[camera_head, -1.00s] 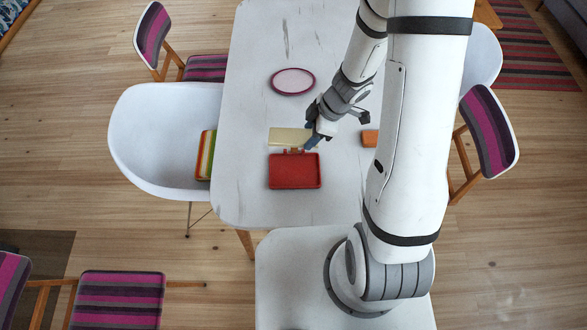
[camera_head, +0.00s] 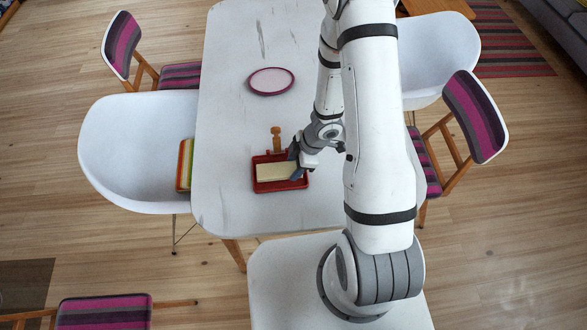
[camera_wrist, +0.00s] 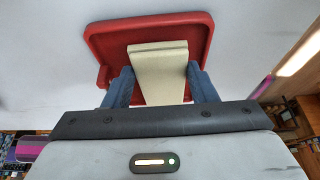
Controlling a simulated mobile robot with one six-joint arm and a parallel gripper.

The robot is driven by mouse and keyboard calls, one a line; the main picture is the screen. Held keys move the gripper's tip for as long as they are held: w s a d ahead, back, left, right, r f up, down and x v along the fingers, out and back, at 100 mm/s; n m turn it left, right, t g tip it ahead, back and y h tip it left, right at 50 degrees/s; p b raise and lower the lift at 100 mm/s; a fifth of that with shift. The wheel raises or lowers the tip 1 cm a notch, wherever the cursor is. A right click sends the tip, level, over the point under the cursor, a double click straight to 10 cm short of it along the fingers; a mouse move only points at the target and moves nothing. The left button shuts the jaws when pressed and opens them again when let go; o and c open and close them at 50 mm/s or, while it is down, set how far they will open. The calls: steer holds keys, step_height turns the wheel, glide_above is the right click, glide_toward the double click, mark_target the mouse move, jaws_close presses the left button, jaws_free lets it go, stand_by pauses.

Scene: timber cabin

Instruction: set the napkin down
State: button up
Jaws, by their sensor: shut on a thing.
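The cream napkin (camera_head: 278,172) is a flat folded block, held over the red tray (camera_head: 256,184) on the table. In the head view its outline lies within the tray's rim; I cannot tell whether it touches the tray floor. My gripper (camera_head: 295,160) is at the napkin's right end. In the wrist view, the blue fingers of my gripper (camera_wrist: 159,80) are on both sides of the napkin (camera_wrist: 160,65), shut on it. The tray (camera_wrist: 105,42) shows beyond it. The napkin's gripped end is partly hidden in the head view.
A wooden peg-shaped thing (camera_head: 276,137) stands just behind the tray. A pink-rimmed plate (camera_head: 271,93) lies farther back on the white table (camera_head: 225,130). A white chair (camera_head: 110,140) at left holds a striped item (camera_head: 185,165). The table left of the tray is clear.

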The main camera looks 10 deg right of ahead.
steer(key=shift+f, duration=0.8)
steer(key=o, duration=0.8)
steer(key=shift+c, duration=0.2)
